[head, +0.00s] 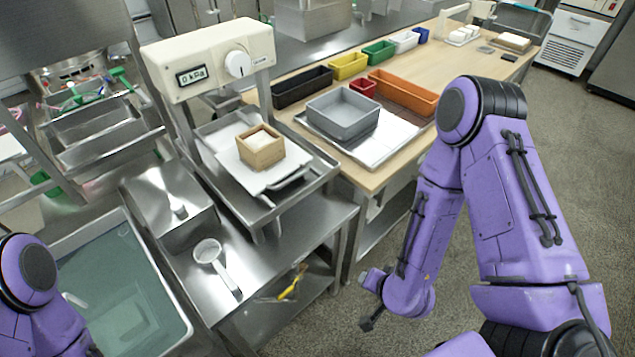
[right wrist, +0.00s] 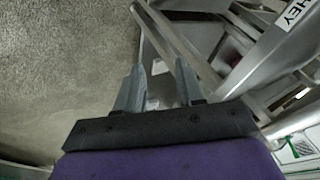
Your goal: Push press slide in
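The press (head: 208,58) is a cream housing with a "0 kPa" display and a white dial, on metal posts. Its slide (head: 240,166) is a pale flat plate with a metal handle (head: 290,180) at its front right edge. The slide sits over a steel tray and sticks out in front of the press housing. A wooden box mold (head: 261,150) with white content stands on the slide. My right gripper (right wrist: 158,85) has its fingers apart with nothing between them. In the head view it hangs low, right of the press bench and away from the slide. My left gripper is out of frame.
The press tray (head: 262,218) stands on a steel bench with a ladle (head: 212,258). A water basin (head: 125,290) is at lower left. A wooden table with a grey bin (head: 343,115) and coloured trays lies behind right. The floor at right is open.

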